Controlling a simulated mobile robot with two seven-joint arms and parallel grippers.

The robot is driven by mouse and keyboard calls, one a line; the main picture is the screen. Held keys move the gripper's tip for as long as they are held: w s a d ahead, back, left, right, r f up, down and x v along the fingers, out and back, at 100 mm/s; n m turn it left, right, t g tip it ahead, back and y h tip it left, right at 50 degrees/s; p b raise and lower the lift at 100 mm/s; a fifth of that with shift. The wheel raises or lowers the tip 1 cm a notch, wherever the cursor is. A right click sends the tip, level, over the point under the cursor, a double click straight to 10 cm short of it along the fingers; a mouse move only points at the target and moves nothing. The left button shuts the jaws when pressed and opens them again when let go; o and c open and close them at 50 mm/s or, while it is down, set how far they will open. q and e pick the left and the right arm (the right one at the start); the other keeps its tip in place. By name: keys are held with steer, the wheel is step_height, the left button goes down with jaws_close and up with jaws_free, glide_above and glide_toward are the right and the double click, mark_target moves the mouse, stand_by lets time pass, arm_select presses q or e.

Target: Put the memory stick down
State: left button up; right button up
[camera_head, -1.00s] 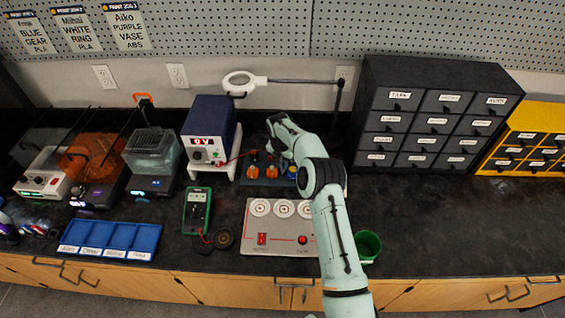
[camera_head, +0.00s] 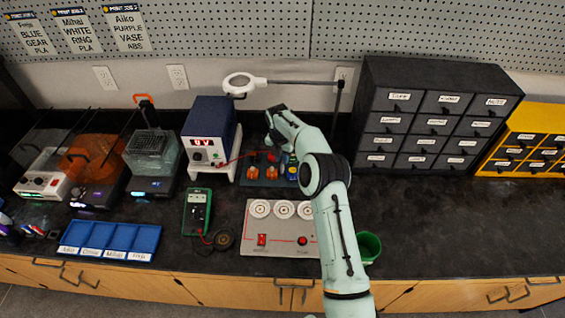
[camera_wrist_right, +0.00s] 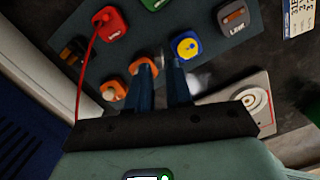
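My right gripper (camera_wrist_right: 162,68) points down over the dark mat (camera_wrist_right: 140,38) at the back of the bench. In the right wrist view its two blue fingers stand a little apart. A pale, blurred patch shows near the fingertips, and I cannot tell whether it is the memory stick. I cannot make out the memory stick clearly in either view. In the head view the right hand (camera_head: 277,124) covers part of the mat and hides its own fingertips. My left gripper is not in view.
The mat holds a red block (camera_wrist_right: 110,24) with a red lead, a yellow-and-blue block (camera_wrist_right: 186,46), a grey labelled block (camera_wrist_right: 232,17) and orange parts. A power supply (camera_head: 207,130) stands left, black drawers (camera_head: 430,115) right. The front right bench is clear.

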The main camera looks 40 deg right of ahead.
steer(key=shift+o, duration=0.3)
step_height(320, 180, up, 7)
steer(key=shift+a+r, duration=0.2)
steer(key=shift+a, duration=0.25)
steer(key=t+h+b, duration=0.1)
steer(key=h+b, duration=0.1)
steer(key=h, duration=0.1)
glide_above(282, 163)
steer(key=a, duration=0.2)
step_height(282, 163, down, 6)
steer(key=shift+s+d+f+t, duration=0.15)
steer(key=shift+d+f, duration=0.05)
steer(key=shift+f, duration=0.3)
steer(key=shift+s+d+f+t, duration=0.1)
steer(key=shift+d+f+t, duration=0.05)
steer(key=shift+f, duration=0.35)
steer(key=shift+x, duration=2.3)
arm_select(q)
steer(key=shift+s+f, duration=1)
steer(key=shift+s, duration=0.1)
arm_select(e)
steer(key=shift+s, duration=0.2)
jaws_close()
